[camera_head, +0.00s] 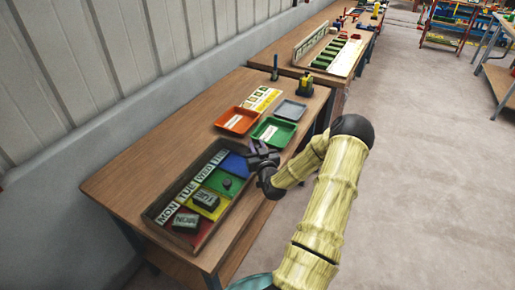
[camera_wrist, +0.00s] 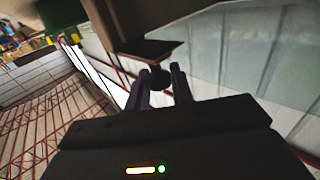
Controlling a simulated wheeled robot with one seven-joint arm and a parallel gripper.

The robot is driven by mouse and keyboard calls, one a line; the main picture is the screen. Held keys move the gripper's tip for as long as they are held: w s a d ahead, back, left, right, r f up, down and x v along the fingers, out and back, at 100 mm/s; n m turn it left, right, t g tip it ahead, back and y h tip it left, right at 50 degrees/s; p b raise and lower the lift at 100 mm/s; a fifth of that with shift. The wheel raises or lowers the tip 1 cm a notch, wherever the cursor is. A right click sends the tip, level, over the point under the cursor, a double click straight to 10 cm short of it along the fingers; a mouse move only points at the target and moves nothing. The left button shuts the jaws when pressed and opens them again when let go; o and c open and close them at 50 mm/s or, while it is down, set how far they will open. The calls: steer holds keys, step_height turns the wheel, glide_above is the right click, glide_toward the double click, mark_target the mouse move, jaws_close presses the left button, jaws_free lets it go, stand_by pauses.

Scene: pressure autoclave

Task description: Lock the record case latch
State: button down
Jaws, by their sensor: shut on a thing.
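My gripper (camera_head: 263,163) is above the far right end of a wooden tray, beside its blue section. In the wrist view my gripper (camera_wrist: 160,82) has its two fingers closed around the round knob of a dark piece with a flat plate (camera_wrist: 150,48). The piece is held off the table, tilted in the wrist view. I cannot make out a record case or a latch by shape in either view.
The day-labelled tray (camera_head: 150,211) has red, yellow, green and blue sections, with blocks on several. An orange tray (camera_head: 236,121), a green tray (camera_head: 274,131) and a grey tray (camera_head: 290,110) stand behind it. The wooden table (camera_head: 122,183) is bare at left; the floor at right is open.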

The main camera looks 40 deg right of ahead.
steer(key=c, duration=1.3)
jaws_free()
steer(key=shift+o, duration=0.2)
steer(key=shift+s+a, duration=0.1)
steer(key=shift+s+a, duration=0.15)
steer(key=shift+s, duration=0.05)
steer(key=p+v, duration=0.2)
steer(key=v, duration=1.4)
steer(key=shift+s+p, duration=0.3)
steer(key=shift+p, duration=0.1)
steer(key=shift+a, duration=0.15)
